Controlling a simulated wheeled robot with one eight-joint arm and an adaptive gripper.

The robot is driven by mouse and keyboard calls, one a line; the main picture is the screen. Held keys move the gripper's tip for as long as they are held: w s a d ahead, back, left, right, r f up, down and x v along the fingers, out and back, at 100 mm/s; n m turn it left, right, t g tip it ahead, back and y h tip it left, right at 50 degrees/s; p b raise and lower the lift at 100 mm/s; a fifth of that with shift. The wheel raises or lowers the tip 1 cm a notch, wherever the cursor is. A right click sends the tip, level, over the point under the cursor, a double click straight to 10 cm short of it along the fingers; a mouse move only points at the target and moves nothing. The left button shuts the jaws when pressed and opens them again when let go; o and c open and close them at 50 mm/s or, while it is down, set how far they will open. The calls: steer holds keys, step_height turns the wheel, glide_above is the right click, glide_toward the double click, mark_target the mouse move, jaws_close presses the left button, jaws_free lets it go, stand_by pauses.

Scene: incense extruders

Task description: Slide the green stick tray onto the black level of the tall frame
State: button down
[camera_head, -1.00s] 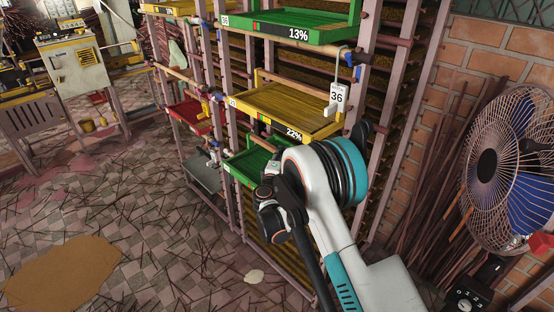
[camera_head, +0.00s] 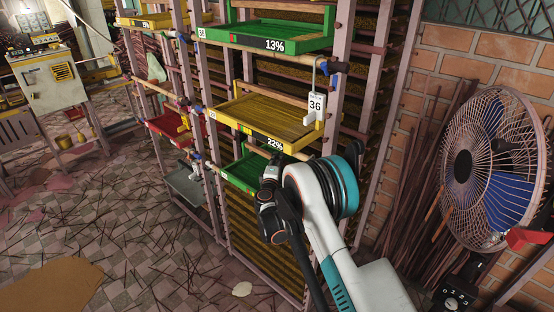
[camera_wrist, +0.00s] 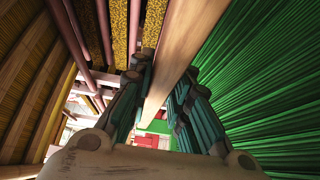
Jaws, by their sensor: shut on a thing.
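The green stick tray (camera_head: 246,172) shows in the head view low in the tall frame (camera_head: 341,90), below a yellow tray, and my arm hides its right part. In the wrist view its green sticks (camera_wrist: 265,85) fill the right side, beside a pale wooden bar (camera_wrist: 190,50). My gripper (camera_head: 266,190) is at the tray's near right side. In the wrist view my gripper (camera_wrist: 160,105) has its fingers on either side of the wooden bar, which seems to be the tray's edge. I cannot make out the frame's black level, or whether the tray rests on a rail.
A yellow tray (camera_head: 270,117) marked 22% and a green tray (camera_head: 275,37) marked 13% sit above. A card (camera_head: 316,106) reading 36 hangs there. A red tray (camera_head: 172,124) and a grey tray (camera_head: 188,182) are left.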

steer(key=shift+f, duration=0.25)
steer(key=c, duration=1.1)
jaws_free()
steer(key=shift+s+a, duration=1.3)
steer(key=shift+s, duration=0.4)
steer(key=shift+s+a, duration=1.35)
steer(key=shift+s, duration=0.4)
steer(key=shift+s+a, duration=1.3)
steer(key=shift+s, duration=0.4)
